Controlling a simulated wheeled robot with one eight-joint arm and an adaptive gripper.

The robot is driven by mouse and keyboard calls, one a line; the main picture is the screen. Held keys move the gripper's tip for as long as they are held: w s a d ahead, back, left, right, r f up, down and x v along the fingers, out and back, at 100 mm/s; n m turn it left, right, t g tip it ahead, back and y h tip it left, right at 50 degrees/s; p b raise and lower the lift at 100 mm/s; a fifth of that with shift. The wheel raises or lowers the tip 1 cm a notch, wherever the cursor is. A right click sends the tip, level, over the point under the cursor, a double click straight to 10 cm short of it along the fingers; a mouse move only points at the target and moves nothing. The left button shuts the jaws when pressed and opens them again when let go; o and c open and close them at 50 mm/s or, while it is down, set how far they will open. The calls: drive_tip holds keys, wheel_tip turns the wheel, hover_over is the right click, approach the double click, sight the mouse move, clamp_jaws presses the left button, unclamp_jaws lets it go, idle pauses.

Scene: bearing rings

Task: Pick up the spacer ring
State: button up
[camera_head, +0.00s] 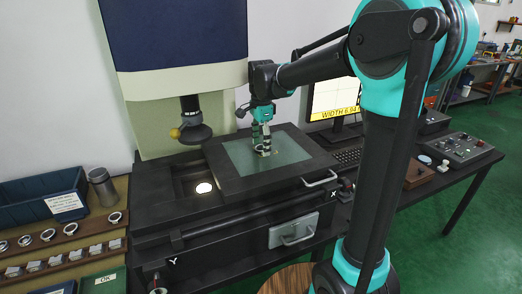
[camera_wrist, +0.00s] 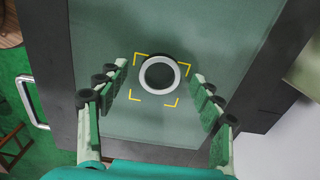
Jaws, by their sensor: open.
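The spacer ring (camera_wrist: 143,76) is a pale metal ring with a dark centre. In the wrist view it lies inside yellow corner marks on the glass plate (camera_wrist: 100,50) of the measuring machine. My gripper (camera_wrist: 160,88) is open, with a finger on either side of the ring and a gap to each. In the head view my gripper (camera_head: 263,151) points down at the plate (camera_head: 290,150), close above it. There the ring is mostly hidden by the fingers.
The machine's lens head (camera_head: 191,125) hangs left of the plate. A monitor (camera_head: 334,97) stands behind right. A wooden rack (camera_head: 65,245) with several rings, a blue bin (camera_head: 40,197) and a metal cylinder (camera_head: 102,186) are at the left. A handle (camera_head: 320,180) sticks out at the plate's front edge.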

sight(261, 147)
drive_tip(key=c, duration=1.3)
drive_tip(key=shift+r, duration=0.55)
wheel_tip(261, 147, up, 2)
drive_tip(key=shift+r, duration=0.15)
drive_tip(key=s+d, duration=0.3)
drive_tip(key=s, duration=0.5)
drive_tip(key=s+d, duration=0.4)
drive_tip(key=s, duration=0.4)
drive_tip(key=shift+s, duration=0.3)
